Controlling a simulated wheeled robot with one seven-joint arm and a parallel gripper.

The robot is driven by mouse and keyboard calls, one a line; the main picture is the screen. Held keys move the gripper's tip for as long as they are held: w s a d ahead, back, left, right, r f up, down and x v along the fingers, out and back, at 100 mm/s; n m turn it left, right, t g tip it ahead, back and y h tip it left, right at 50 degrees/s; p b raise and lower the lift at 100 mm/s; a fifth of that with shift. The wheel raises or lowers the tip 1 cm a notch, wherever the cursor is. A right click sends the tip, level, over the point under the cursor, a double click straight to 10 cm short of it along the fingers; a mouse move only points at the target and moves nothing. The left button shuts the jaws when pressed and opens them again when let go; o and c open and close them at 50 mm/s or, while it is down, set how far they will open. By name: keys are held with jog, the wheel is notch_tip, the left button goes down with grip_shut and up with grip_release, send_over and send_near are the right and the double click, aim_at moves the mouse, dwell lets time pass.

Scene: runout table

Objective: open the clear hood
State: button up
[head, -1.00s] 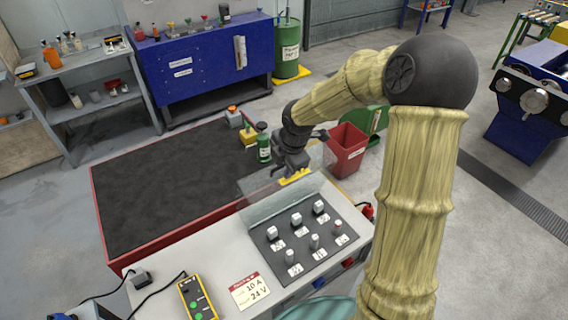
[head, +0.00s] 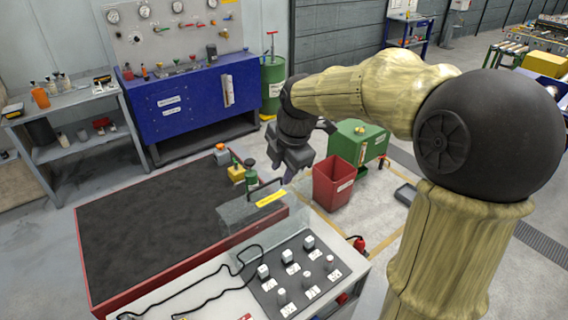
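The clear hood (head: 236,215) stands raised along the back edge of the switch panel (head: 268,300). A yellow label (head: 271,199) and a dark bar handle (head: 262,184) are at its upper edge. The knobs (head: 289,256) on the panel are uncovered. My gripper (head: 291,178) is just right of the handle's right end, pointing down. It looks close to the hood edge, but I cannot tell if it touches. Its fingers are small and dark, and their gap does not show.
A dark-topped table with a red rim (head: 88,262) lies left behind the hood. Green (head: 251,178) and yellow (head: 236,174) items stand near its far corner. A red bin (head: 333,184) and a green box (head: 358,143) stand right of my gripper. A black cable (head: 200,291) lies in front.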

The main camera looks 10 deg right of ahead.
jog(key=shift+v, duration=0.75)
jog(key=shift+w, duration=0.1)
jog(key=s+d+f+m+b, duration=0.1)
jog(key=s+f+m, duration=0.6)
jog(key=m, duration=0.4)
jog(key=s+d+f+m+h+b, duration=0.1)
jog(key=s+d+f+m, duration=0.1)
jog(key=s+f+m, duration=0.5)
notch_tip(320, 180, down, 3)
jog(key=m, duration=0.4)
jog(key=shift+s+m+g, duration=0.3)
jog(key=shift+s+m, duration=0.05)
jog(key=shift+m, duration=0.05)
jog(key=shift+r, duration=0.1)
jog(key=c, duration=0.7)
